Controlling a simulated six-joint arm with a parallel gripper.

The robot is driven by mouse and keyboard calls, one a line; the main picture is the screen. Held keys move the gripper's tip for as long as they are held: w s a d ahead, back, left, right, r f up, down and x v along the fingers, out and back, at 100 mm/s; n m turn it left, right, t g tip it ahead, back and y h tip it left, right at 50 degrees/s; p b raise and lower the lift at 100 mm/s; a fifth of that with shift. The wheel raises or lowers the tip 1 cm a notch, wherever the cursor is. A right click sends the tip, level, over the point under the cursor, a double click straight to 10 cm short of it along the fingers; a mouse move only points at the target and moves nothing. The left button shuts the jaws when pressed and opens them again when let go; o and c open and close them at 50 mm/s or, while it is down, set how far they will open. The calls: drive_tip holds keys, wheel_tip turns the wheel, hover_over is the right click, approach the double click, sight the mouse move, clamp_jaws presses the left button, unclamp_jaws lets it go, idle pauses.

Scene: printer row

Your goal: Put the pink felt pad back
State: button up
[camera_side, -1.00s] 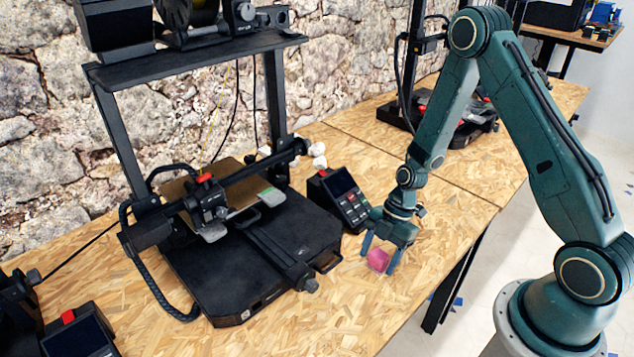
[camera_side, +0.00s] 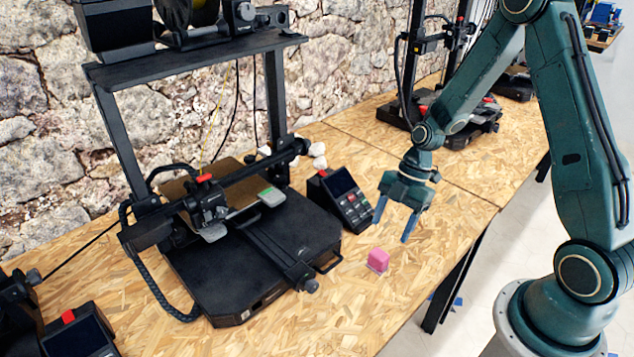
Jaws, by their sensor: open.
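A small pink block (camera_side: 377,260), which looks like the pink felt pad, sits on the chipboard table in front of the printer's control screen. A thin pale edge shows at its base. My gripper (camera_side: 393,231) is open and empty, above and slightly behind the pink pad. Its two fingers point down and do not touch the pad.
A black 3D printer (camera_side: 250,255) stands to the left, its front corner near the pad. Its control screen (camera_side: 341,198) stands close to my gripper on the left. The chipboard table (camera_side: 440,225) is clear to the right, up to its edge. A second printer (camera_side: 455,125) stands further back.

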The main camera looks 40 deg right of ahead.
drive_tip(key=shift+v, duration=1.6)
drive_tip(key=shift+r, duration=0.1)
drive_tip(key=s+a+r+m+t+h, duration=0.1)
drive_tip(key=s+a+r+m+h, duration=0.2)
drive_tip(key=r, duration=0.5)
drive_tip(key=s+a+r+m+t, duration=0.1)
drive_tip(key=s+r+m, duration=0.2)
drive_tip(key=r+m, duration=0.35)
drive_tip(key=s+a+r+m+t+h, duration=0.1)
drive_tip(key=s+r+m+t, duration=0.2)
drive_tip(key=s+r+m, duration=0.5)
drive_tip(key=shift+s+a+r+t+h, duration=0.3)
drive_tip(key=shift+s+r, duration=0.1)
drive_tip(key=shift+s, duration=0.8)
